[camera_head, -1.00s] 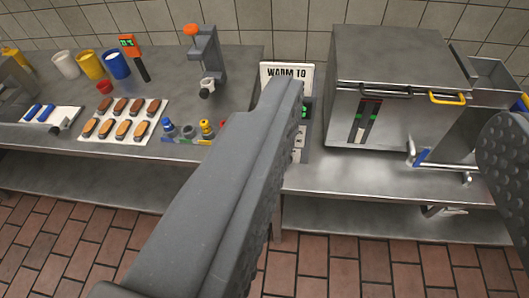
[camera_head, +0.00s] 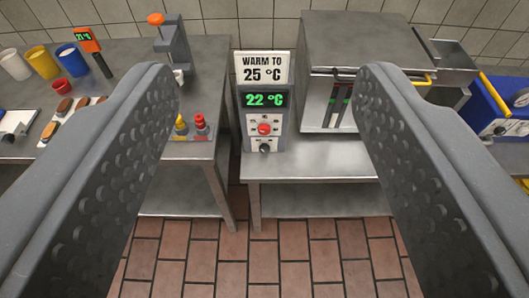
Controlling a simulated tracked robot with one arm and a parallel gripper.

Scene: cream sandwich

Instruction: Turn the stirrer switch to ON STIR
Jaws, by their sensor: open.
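A grey control box (camera_head: 265,115) stands on the front edge of the steel table in the middle. It has a green "22 °C" display, a red knob (camera_head: 264,129) and below it a small dark knob (camera_head: 264,147). The labels at both knobs are too small to read, so I cannot tell which one is the stirrer switch or its setting. My gripper (camera_head: 270,92) is wide open and empty. Its two fingers frame the box from left and right, nearer the camera, and touch nothing that I can see.
A "WARM TO 25 °C" sign (camera_head: 264,68) stands above the box. A steel tank (camera_head: 360,50) is to its right, with a blue machine (camera_head: 500,110) farther right. On the left table are cups, a grey stand (camera_head: 172,45) and yellow and red nozzles (camera_head: 200,123). A gap separates the tables.

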